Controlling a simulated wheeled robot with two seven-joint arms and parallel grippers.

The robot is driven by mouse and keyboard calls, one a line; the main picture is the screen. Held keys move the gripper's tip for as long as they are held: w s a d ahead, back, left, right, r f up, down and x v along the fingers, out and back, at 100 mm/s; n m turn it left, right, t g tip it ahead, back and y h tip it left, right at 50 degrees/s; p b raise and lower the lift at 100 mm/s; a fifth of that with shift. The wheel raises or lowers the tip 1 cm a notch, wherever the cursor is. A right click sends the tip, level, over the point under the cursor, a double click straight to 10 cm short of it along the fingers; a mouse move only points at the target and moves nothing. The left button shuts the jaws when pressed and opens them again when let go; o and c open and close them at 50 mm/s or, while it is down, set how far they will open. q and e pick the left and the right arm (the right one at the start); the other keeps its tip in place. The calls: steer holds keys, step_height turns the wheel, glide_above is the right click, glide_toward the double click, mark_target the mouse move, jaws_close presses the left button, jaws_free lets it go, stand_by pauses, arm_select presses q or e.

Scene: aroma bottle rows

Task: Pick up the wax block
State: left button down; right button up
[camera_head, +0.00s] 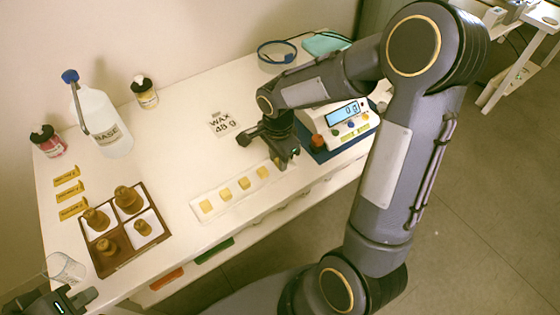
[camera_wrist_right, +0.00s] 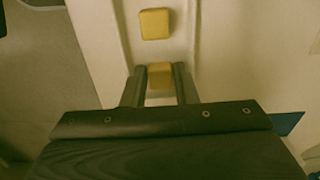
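Several small yellow wax blocks (camera_head: 225,195) lie in a row on a white strip (camera_head: 197,217) along the table's front. My right gripper (camera_head: 283,160) points down at the right end of this row. In the right wrist view, its two fingers (camera_wrist_right: 160,86) stand on either side of one wax block (camera_wrist_right: 160,72) and cover its side edges. I cannot tell whether they touch it. Another wax block (camera_wrist_right: 155,24) lies just beyond, clear of the fingers. My left gripper (camera_head: 62,300) is at the bottom left corner, partly cut off; its opening is unclear.
A scale (camera_head: 345,115) reading 0 g stands right of my right gripper. A "WAX 48 g" card (camera_head: 221,123) lies behind the row. A brown divided tray (camera_head: 107,266) with amber bottles, a glass beaker (camera_head: 66,268) and a BASE bottle (camera_head: 103,125) are at left. The table's middle is clear.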

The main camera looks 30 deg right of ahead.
jaws_close()
steer(key=shift+r, duration=0.1)
